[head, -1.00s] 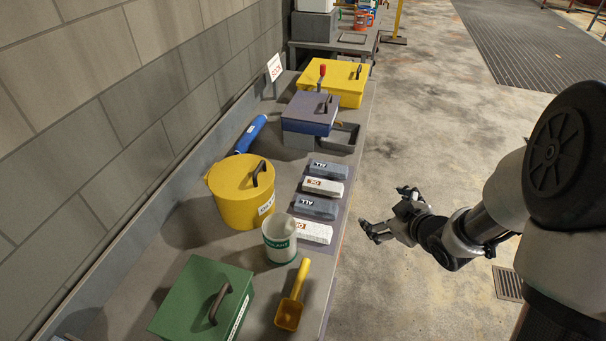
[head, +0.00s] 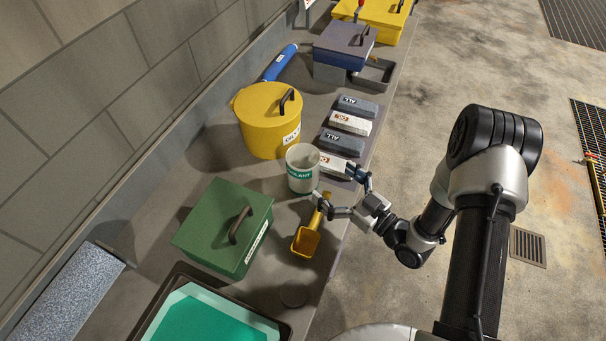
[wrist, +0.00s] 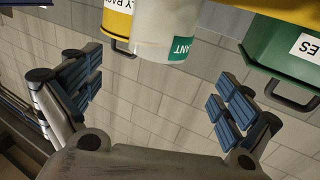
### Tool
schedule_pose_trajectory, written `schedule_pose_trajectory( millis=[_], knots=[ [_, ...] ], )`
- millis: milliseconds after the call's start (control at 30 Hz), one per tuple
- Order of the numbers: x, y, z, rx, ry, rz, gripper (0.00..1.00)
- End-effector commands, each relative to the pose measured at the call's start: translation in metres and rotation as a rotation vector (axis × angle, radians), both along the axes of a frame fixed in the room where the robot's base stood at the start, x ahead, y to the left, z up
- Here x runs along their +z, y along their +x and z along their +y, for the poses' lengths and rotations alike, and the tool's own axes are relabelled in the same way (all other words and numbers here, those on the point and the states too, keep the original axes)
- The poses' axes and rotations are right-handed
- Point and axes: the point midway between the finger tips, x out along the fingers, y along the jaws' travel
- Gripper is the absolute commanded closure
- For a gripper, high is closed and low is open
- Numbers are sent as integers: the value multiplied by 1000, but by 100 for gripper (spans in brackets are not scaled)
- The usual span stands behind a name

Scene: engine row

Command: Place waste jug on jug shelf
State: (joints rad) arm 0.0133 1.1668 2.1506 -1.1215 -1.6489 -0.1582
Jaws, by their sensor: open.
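A white open-topped jug (head: 302,170) with a green label ending in "LANT" stands upright on the bench in the head view. It also shows at the top of the wrist view (wrist: 166,28), in the span between the fingers but apart from them. My gripper (head: 338,188) is open and empty, just right of this jug at the bench's front edge. Its two blue-padded fingers spread wide in the wrist view (wrist: 156,92). I cannot tell a jug shelf in these frames.
A yellow lidded bin (head: 268,125) stands behind the jug and a green box (head: 215,222) in front. A yellow scoop (head: 306,242) lies close to my gripper. Several labelled blocks (head: 350,124) lie behind. A tray with teal contents (head: 205,318) is nearest.

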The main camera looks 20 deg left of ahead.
Motion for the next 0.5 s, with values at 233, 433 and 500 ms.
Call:
schedule_pose_trajectory(
  millis=[233,433,500],
  knots=[
    [-1,22,44,2,-1,-2,3],
    [0,29,56,-2,0,0,3],
    [0,32,61,0,-1,-2,3]
  ],
)
